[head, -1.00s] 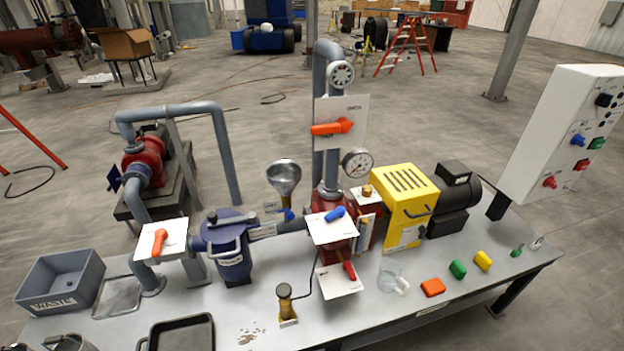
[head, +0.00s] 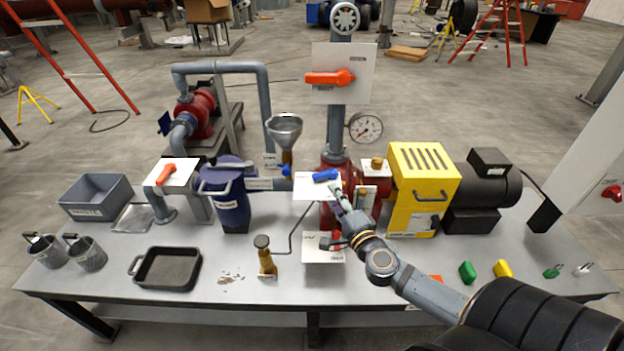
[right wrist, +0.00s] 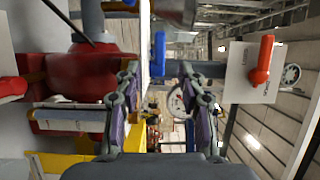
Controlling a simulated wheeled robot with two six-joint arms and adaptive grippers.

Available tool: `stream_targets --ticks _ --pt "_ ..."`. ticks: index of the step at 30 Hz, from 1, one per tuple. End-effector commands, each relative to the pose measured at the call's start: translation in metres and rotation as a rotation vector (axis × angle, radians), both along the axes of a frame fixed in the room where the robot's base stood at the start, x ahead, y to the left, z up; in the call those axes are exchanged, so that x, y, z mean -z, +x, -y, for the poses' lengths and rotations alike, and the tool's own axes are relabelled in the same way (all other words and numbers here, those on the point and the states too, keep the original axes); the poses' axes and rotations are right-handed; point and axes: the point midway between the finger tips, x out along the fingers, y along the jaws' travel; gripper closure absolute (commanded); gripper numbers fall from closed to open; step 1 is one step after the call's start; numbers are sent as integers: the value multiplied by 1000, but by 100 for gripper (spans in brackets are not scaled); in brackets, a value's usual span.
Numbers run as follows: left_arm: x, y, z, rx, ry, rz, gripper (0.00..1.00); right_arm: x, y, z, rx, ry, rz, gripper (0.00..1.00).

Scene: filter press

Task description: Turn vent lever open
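A blue lever (head: 326,175) sits on a small white plate (head: 305,188) on the red pump body at the table's middle; I take it as the vent lever, though its label is too small to read. My right gripper (head: 340,198) is just in front of and below it, partly covering the plate. In the right wrist view the two fingers (right wrist: 158,75) are spread with nothing held, and the blue lever (right wrist: 158,55) shows between and beyond their tips. I cannot tell whether they touch it. My left gripper is not in view.
An orange lever (head: 330,77) on a white panel stands above, beside a pressure gauge (head: 365,127). A red lever (head: 336,239) on a lower plate is close to my right wrist. The yellow housing (head: 424,180) stands to the right. The table's front left holds a black tray (head: 167,268).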

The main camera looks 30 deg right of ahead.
Motion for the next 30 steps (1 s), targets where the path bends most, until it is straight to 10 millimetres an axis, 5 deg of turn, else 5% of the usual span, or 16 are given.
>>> stream_targets --ticks 5,15,27,30 --pt "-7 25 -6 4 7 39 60 -3 28 4 3 4 6 60" --pt "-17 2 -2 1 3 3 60 -2 91 14 1 0 2 60" --pt "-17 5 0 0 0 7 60 0 102 15 -1 -2 0 60" --pt "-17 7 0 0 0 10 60 0 101 15 -1 -2 0 74"
